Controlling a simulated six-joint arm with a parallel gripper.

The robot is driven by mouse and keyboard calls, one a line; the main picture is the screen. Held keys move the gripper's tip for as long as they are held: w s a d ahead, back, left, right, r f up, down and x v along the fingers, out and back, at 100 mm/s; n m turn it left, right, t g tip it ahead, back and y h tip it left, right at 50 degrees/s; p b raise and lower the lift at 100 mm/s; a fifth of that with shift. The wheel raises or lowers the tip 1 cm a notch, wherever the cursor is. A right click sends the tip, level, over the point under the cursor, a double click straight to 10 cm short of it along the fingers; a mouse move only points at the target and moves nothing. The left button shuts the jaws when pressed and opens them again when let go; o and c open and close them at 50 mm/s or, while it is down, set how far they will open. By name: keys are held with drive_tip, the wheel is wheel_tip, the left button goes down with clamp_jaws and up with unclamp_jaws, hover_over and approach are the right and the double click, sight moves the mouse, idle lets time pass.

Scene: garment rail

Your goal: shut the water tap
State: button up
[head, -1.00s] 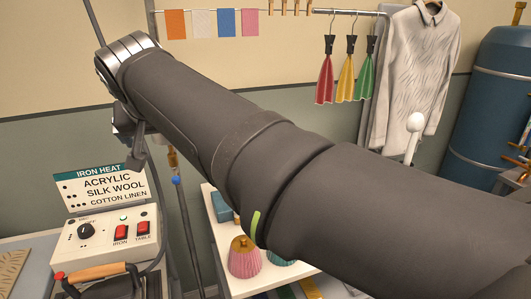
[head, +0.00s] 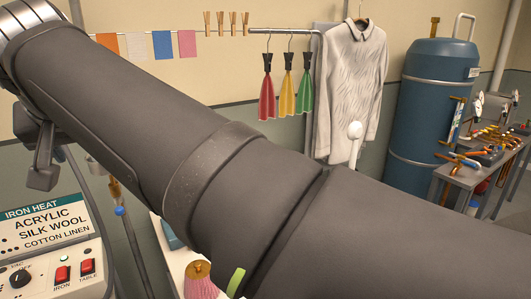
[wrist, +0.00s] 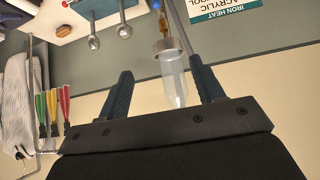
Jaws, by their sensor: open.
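A small brass fitting (head: 114,188) with a blue ball-shaped knob (head: 119,211) hangs on a line by the wall, left of centre in the head view; it looks like the water tap. In the wrist view the brass fitting (wrist: 163,24) sits beyond a clear bottle (wrist: 175,85) with a metal collar, and the blue knob (wrist: 156,4) is at the top edge. My gripper (wrist: 161,68) is open and empty. The bottle shows between its fingers, apparently beyond them. Whether the tap is open cannot be told.
An iron-heat control box (head: 55,275) with red switches stands at lower left. A blue tank (head: 430,110) and a bench (head: 480,170) with brass valves are at right. My arm hides the middle.

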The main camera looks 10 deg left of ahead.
drive_tip(key=shift+a+f, duration=0.15)
drive_tip(key=shift+f, duration=0.1)
drive_tip(key=c, duration=0.4)
drive_tip(key=a+f, duration=0.1)
drive_tip(key=f, duration=0.1)
drive_tip(key=a+f+h, duration=0.1)
drive_tip(key=w+a+f+n+t+h, duration=0.1)
drive_tip(key=f, duration=0.1)
drive_tip(key=shift+w+f, duration=0.1)
drive_tip(key=shift+f, duration=0.25)
clamp_jaws()
drive_tip(key=s+a+f+n+t, duration=0.3)
drive_tip(key=a+f+n+t, duration=0.4)
drive_tip(key=a+f, duration=0.4)
drive_tip(key=shift+s+f+n+t+h, duration=0.4)
drive_tip(key=shift+f+n, duration=0.2)
drive_tip(key=shift+f, duration=1.2)
